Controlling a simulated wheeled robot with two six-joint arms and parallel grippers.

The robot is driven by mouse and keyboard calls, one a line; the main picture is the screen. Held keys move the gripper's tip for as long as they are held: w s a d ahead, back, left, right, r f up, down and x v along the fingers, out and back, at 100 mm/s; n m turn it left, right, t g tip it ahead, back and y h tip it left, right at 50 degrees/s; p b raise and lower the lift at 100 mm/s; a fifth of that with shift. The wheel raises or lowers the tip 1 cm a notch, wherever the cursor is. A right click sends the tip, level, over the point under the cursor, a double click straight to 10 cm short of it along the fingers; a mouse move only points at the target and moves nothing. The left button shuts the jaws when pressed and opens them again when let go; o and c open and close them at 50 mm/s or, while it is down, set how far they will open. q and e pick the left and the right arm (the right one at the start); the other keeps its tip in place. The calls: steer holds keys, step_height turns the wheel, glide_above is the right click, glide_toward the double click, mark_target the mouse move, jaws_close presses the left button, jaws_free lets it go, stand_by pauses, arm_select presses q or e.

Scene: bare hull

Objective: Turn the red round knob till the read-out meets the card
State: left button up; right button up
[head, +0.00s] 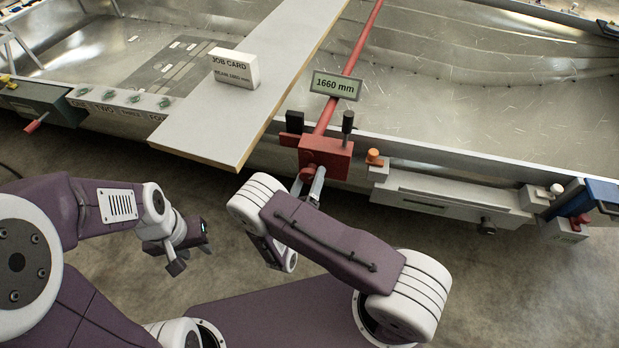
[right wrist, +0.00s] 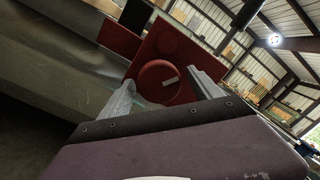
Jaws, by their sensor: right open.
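The red round knob (right wrist: 158,80) with a pale mark sits on the face of a red box (head: 325,155). In the head view the knob (head: 307,174) is partly hidden by my gripper and arm. My right gripper (head: 316,186) is open, its two fingers spread on either side of the knob; I cannot tell if they touch it. The read-out (head: 336,86) shows 1660 mm. The job card (head: 235,70) stands on a pale board; its small lower line is hard to read. My left gripper (head: 185,250) hangs away from the hull, apart from everything; its opening is unclear.
A long pale board (head: 260,75) lies across the hull, left of the red box. A red rod (head: 358,45) runs back from the box. An orange knob (head: 374,156) and a grey drawer-like unit (head: 440,195) are at right. A dark box with a red handle (head: 37,122) is at left.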

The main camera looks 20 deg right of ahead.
steer(key=p+v, duration=0.1)
steer(key=v, duration=0.8)
